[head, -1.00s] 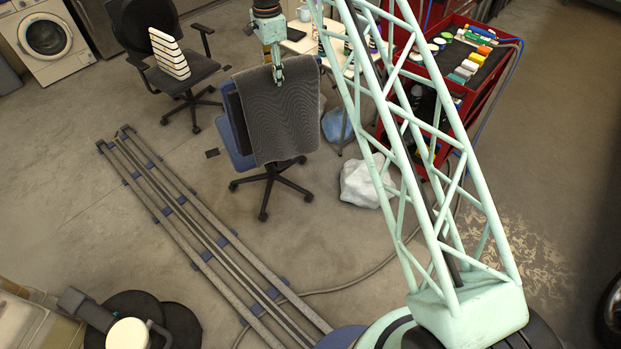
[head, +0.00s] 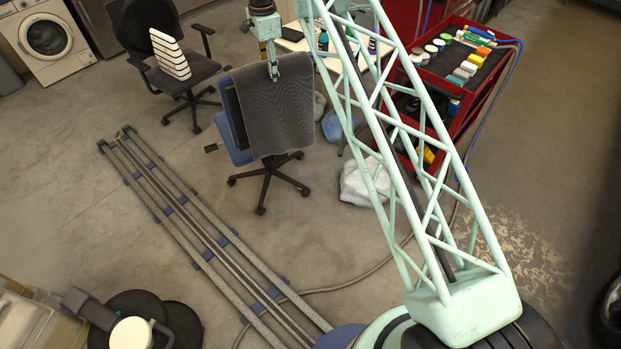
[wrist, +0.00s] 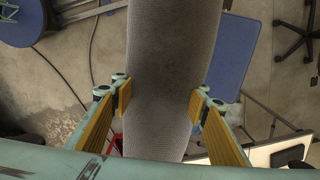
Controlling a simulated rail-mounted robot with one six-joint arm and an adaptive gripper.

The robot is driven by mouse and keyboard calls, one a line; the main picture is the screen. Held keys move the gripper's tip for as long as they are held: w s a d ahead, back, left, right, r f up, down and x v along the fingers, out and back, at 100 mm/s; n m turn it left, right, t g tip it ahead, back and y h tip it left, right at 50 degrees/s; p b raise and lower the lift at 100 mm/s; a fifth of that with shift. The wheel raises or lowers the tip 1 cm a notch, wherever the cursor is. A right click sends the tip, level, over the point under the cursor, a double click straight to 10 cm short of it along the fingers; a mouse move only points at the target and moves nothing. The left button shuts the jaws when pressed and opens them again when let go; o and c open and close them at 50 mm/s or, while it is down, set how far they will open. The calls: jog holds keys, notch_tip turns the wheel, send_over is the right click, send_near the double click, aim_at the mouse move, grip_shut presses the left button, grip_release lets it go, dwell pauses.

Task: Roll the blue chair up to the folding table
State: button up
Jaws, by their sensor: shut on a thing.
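The blue chair has a blue seat (head: 237,146), a grey-covered back (head: 272,115) and a black wheeled base (head: 268,176). It stands upright on the floor, right of the rails. My gripper (head: 273,72) is shut on the top of the chair's back. In the wrist view the gripper's yellow-padded fingers (wrist: 160,102) sit on either side of the grey back (wrist: 165,65); the blue seat (wrist: 232,55) shows behind it. The white folding table (head: 304,47) is behind the chair, partly hidden by my arm. Whether chair and table touch cannot be told.
A black chair (head: 185,75) with a striped white item stands left of the table. A red tool cart (head: 462,108) is at right. A white crumpled bag (head: 360,183) lies on the floor right of the blue chair. Floor rails (head: 205,235) run at left; a hose curves across the floor.

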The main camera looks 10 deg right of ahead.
jog(key=shift+w+a+r+p, duration=0.1)
jog(key=shift+w+a+p, duration=0.2)
jog(key=shift+w, duration=0.4)
jog(key=shift+w+a+r+p, duration=0.15)
jog(key=shift+w+p, duration=0.2)
jog(key=shift+w, duration=0.4)
jog(key=shift+w+a+f+p, duration=0.1)
jog(key=shift+w+a+p, duration=0.2)
jog(key=shift+w, duration=0.4)
jog(key=o, duration=1)
jog(key=shift+s+d, duration=0.1)
jog(key=shift+r+p, duration=2)
jog(key=shift+r, duration=2.85)
